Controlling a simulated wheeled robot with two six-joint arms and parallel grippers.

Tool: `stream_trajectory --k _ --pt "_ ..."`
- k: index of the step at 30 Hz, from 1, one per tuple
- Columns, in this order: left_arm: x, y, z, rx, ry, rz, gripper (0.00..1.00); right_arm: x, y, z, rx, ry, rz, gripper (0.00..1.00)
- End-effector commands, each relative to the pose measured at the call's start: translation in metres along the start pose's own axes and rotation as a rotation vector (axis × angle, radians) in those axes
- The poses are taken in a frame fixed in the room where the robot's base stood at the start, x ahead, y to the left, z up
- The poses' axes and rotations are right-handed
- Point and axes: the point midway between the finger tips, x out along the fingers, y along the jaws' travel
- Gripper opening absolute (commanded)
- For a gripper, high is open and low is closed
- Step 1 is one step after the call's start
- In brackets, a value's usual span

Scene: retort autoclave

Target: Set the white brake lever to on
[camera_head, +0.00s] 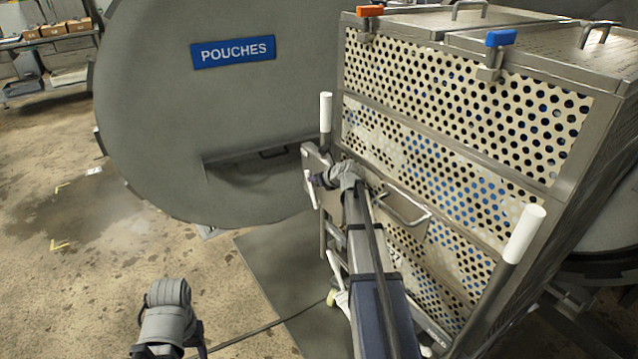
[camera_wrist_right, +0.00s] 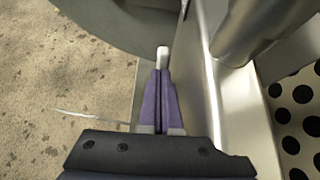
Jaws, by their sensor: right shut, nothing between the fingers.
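The white brake lever (camera_head: 309,190) is on a grey plate (camera_head: 313,160) at the left edge of the perforated cart, hanging slightly tilted in the head view. My right gripper (camera_head: 318,181) is at the lever, its shut fingers pointing left. In the right wrist view the purple fingers (camera_wrist_right: 159,85) are closed together, and the lever's white end (camera_wrist_right: 162,56) shows just beyond their tips. I cannot tell whether they touch it. My left gripper (camera_head: 198,342) is low at the left, away from the cart; its fingers are mostly hidden.
The perforated cart (camera_head: 470,88) has white-topped posts (camera_head: 326,112) (camera_head: 523,233) and a bar handle (camera_head: 408,215) close to my right arm. Orange (camera_head: 369,11) and blue (camera_head: 500,38) latches sit on top. A round door marked POUCHES (camera_head: 150,110) stands behind. The left floor is open.

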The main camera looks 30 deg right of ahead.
Motion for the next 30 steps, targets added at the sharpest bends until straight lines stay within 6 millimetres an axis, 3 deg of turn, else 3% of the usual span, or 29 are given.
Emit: stream_trajectory --k 12,30 --pt "0.005 0.001 0.0 0.0 0.0 0.0 0.6 0.026 0.0 0.012 0.0 -0.001 0.0 0.0" --pt "0.006 0.001 0.0 0.0 0.0 0.0 0.6 0.033 0.0 0.015 0.0 -0.003 0.0 0.0"
